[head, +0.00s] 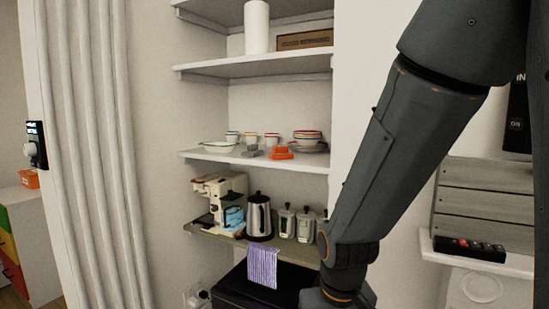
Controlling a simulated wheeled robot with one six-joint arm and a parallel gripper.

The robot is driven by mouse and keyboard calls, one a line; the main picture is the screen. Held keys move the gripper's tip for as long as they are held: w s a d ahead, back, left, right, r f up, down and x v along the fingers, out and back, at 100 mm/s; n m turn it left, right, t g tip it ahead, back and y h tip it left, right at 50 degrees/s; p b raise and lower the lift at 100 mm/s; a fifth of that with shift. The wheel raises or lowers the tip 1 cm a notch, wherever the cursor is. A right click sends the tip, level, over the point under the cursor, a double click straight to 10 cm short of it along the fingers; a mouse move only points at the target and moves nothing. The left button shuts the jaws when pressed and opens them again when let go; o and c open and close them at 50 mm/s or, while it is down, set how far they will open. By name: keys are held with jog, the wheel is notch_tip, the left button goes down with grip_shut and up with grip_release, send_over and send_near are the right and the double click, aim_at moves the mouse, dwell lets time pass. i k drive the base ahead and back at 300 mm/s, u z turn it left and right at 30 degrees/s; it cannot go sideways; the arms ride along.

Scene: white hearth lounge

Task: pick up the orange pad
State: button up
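A small orange thing (281,153), which looks like the orange pad, lies near the front edge of the middle white shelf (222,157). A grey piece (252,154) lies just to its left. My arm comes down from the upper right, with its lowest visible part at the bottom edge, below and to the right of the pad. My gripper is out of the picture, so its fingers and anything in them are hidden.
Cups (250,138) and bowls stand behind the pad. The lower shelf holds a coffee machine (208,188), a kettle (258,216) and canisters (286,222). A striped cloth (262,267) hangs below. Another shelf (250,66) is above. An orange box (29,179) sits far left.

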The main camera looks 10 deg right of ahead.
aim_at(280, 153)
jog(key=u, duration=1.35)
jog(key=i, duration=0.95)
jog(key=z, duration=1.3)
